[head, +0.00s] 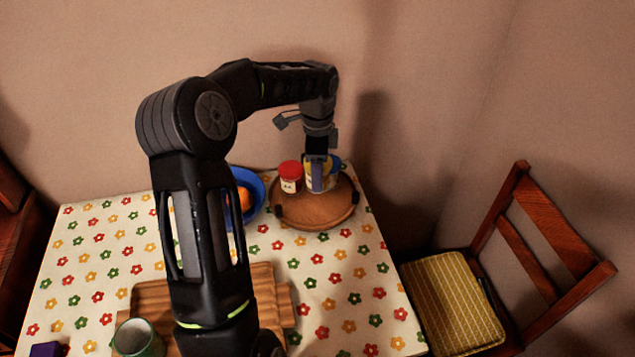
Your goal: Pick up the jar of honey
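A yellow jar with a blue lid (334,171) stands on a round wooden tray (315,212) at the far right of the table. Its label is too small and covered to read, so I cannot tell whether it is the honey. A smaller jar with a red lid and pale label (290,178) stands just left of it. My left gripper (316,184) points down at the yellow jar, and a finger covers part of its front. Whether the fingers are apart or closed on the jar cannot be seen. My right gripper is not in view.
A blue bowl with orange fruit (255,190) sits left of the tray, partly behind my arm. Wooden boards (150,298) and a green cup (137,340) are at the front. A chair with a yellow cushion (450,303) stands right. The flowered tablecloth (345,285) is clear at front right.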

